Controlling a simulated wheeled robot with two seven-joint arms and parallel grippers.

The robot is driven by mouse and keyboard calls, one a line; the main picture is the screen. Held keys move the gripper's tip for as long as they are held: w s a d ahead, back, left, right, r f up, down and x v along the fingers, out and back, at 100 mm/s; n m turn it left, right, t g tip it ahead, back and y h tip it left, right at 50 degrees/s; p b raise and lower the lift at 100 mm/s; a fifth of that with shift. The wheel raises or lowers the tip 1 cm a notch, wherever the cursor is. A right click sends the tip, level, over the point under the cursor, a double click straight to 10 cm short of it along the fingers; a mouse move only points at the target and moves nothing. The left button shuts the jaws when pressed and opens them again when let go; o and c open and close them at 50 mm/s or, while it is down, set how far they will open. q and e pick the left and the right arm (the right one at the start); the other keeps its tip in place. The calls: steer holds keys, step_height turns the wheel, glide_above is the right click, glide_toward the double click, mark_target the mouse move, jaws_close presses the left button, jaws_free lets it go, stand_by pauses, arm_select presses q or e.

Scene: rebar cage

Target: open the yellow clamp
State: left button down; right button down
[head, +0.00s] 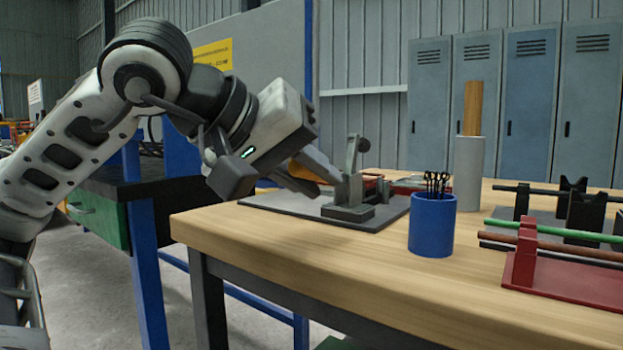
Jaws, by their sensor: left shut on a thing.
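The yellow clamp shows as a small yellow-orange handle part (299,168) at my left gripper's fingers, mostly hidden by them. A grey upright clamp body (353,188) stands just right of it on a dark plate (385,217) on the wooden table. My left gripper (318,180) comes in from the upper left, tilted down, and is shut on the yellow clamp's handle. The exact contact between fingers and handle is partly hidden. My right gripper is not in view.
A blue cup (432,224) with dark thin tools stands right of the plate on the wooden table (330,262). Behind it is a grey cylinder (468,168) with a wooden rod. Racks with green and brown bars (560,262) fill the right side. The table's front-left edge is clear.

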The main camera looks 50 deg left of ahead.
arm_select(q)
steer(key=c, duration=1.3)
jaws_free()
steer(key=shift+s+r, duration=0.35)
steer(key=shift+s, duration=0.1)
steer(key=d+p+v, duration=0.1)
steer(key=p+v, duration=0.2)
steer(key=v, duration=1.1)
steer(key=shift+s+a+r, duration=0.2)
steer(key=shift+s+a, duration=0.15)
steer(key=shift+a, duration=0.15)
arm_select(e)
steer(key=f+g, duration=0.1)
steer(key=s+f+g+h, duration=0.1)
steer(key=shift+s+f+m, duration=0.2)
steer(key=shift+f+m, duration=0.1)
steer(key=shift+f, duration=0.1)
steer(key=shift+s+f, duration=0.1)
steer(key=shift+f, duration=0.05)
